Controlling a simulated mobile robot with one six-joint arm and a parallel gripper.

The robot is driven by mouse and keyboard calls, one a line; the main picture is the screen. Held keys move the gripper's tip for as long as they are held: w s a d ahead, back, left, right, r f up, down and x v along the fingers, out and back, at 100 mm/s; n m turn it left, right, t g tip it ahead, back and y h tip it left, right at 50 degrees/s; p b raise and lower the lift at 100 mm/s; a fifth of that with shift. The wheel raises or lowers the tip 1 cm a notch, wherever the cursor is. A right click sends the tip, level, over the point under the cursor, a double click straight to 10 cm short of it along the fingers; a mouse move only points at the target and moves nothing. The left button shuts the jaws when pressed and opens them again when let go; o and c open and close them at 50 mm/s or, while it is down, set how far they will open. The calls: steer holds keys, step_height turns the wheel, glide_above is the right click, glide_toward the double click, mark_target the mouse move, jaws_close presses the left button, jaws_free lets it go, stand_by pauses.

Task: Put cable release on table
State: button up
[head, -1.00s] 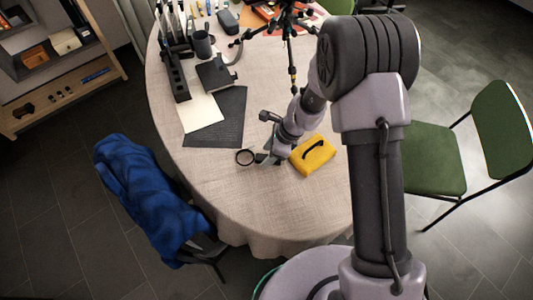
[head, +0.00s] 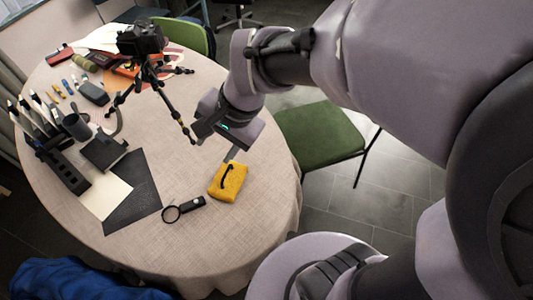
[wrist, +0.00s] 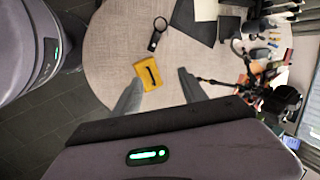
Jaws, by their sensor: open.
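A small black curved item (head: 227,179), which may be the cable release, lies on a yellow cloth-like pad (head: 236,190) on the round table (head: 215,235). In the wrist view the same black item (wrist: 151,76) and the yellow pad (wrist: 143,84) show between and just beyond the fingers. My gripper (head: 232,155) is open and empty, raised over the table near the pad's far edge. In the wrist view its two fingers (wrist: 159,76) are spread apart.
A black magnifying glass (head: 193,204) lies left of the pad. A dark mat (head: 140,190) is further left. A tripod with a camera (head: 140,40) stands behind. A green chair (head: 320,140) is at the right. Bare table lies in front of the pad.

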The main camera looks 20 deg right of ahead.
steer(key=s+d+r+n+t+h, duration=0.1)
steer(key=s+d+r+n, duration=0.3)
steer(key=s, duration=0.6)
steer(key=shift+s+d+r+n+t+h, duration=0.4)
steer(key=shift+d+r+t, duration=0.45)
steer(key=shift+d, duration=0.2)
steer(key=shift+f, duration=0.1)
step_height(320, 180, down, 3)
steer(key=b, duration=0.3)
steer(key=shift+f, duration=0.15)
